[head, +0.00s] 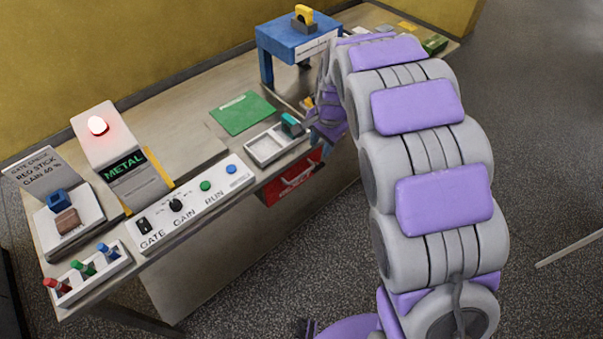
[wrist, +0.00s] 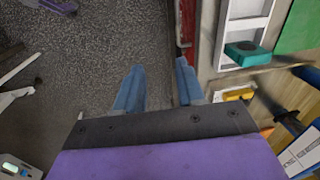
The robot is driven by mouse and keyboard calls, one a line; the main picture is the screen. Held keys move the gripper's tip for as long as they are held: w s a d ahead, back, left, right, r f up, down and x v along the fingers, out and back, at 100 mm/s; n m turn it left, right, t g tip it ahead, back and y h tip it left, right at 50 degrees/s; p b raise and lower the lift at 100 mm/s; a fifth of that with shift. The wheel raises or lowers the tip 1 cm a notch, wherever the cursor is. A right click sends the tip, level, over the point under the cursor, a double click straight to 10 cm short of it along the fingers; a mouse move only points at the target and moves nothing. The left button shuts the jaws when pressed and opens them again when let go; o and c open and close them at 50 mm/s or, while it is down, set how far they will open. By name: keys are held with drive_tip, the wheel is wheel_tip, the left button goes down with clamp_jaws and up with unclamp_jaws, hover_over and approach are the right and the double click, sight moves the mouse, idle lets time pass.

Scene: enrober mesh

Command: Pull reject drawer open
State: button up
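The red reject drawer (head: 291,184) hangs under the front edge of the bench in the head view, with a handle and pale marking on its front. In the wrist view the drawer (wrist: 187,20) shows as a thin red strip beyond the right fingertip. My gripper (wrist: 160,66) is open, its two blue fingers apart with only floor seen between them. The right finger is near the drawer's end; I cannot tell whether it touches. In the head view my arm hides the fingers and may cover the drawer's right end.
A white tray (head: 264,152) with a teal block (head: 292,124) sits on the bench above the drawer. A green mat (head: 243,113), a blue stand (head: 299,42) and a control panel (head: 190,203) share the bench. The speckled floor (head: 285,270) in front is clear.

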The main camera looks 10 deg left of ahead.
sight(301, 175)
drive_tip(key=shift+m, duration=0.3)
drive_tip(key=w+a+f+b, duration=0.1)
drive_tip(key=a+f, duration=0.1)
drive_tip(key=f, duration=0.4)
drive_tip(key=w+a+f+b, duration=0.1)
drive_tip(key=a+f, duration=0.1)
drive_tip(key=f, duration=0.5)
drive_tip(key=w+a+f+b, duration=0.2)
drive_tip(key=f, duration=0.5)
drive_tip(key=shift+w+f, duration=0.1)
drive_tip(key=shift+f, duration=0.05)
drive_tip(key=shift+y, duration=0.3)
clamp_jaws()
